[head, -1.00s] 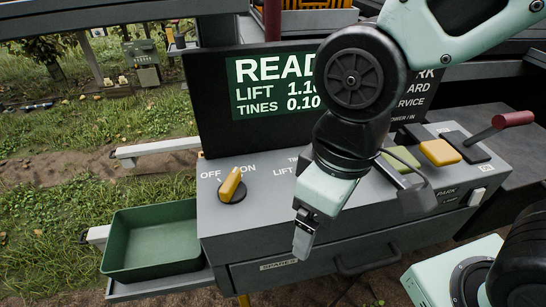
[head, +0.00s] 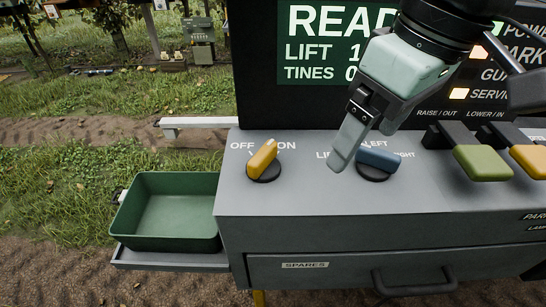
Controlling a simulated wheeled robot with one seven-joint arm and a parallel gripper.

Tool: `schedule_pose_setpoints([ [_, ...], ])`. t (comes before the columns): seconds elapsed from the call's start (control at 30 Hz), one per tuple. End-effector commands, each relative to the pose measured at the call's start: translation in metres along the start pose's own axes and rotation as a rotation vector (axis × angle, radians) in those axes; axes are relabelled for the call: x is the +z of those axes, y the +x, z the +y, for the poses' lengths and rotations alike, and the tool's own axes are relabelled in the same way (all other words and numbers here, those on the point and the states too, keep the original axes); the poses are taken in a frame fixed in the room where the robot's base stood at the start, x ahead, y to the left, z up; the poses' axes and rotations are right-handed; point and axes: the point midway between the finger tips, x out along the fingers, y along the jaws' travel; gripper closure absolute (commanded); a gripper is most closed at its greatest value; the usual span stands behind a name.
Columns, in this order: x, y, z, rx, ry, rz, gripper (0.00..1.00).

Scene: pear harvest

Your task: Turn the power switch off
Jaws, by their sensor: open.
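The power switch (head: 263,160) is a yellow knob on a round black base at the left of the grey console top. It sits under the labels OFF and ON, and its upper end tilts right, toward ON. My gripper (head: 343,158) hangs over the console to the right of the yellow knob, apart from it, with its fingers pointing down and left. The fingers overlap in this view, so the gap between them hardly shows. I see nothing held in it.
A blue knob (head: 379,160) stands just right of my gripper, partly behind it. Olive (head: 483,163) and yellow (head: 530,158) levers are farther right. A screen (head: 310,50) rises behind the console. A green tray (head: 143,212) sits at left, and a drawer marked SPARES (head: 340,270) is below.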

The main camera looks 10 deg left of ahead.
Motion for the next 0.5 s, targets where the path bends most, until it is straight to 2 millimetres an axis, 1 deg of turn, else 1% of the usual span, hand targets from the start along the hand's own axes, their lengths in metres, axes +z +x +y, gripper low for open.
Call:
schedule_pose_setpoints([
  [0.03, -0.008, 0.006, -0.001, -0.003, -0.022, 0.016, 0.13],
  [0.23, -0.047, -0.006, -0.010, -0.019, -0.141, 0.083, 0.13],
  [0.33, -0.066, -0.018, -0.017, -0.026, -0.220, 0.126, 0.13],
  [0.4, -0.074, -0.028, -0.021, -0.029, -0.268, 0.149, 0.13],
  [0.5, -0.082, -0.041, -0.026, -0.031, -0.318, 0.174, 0.13],
])
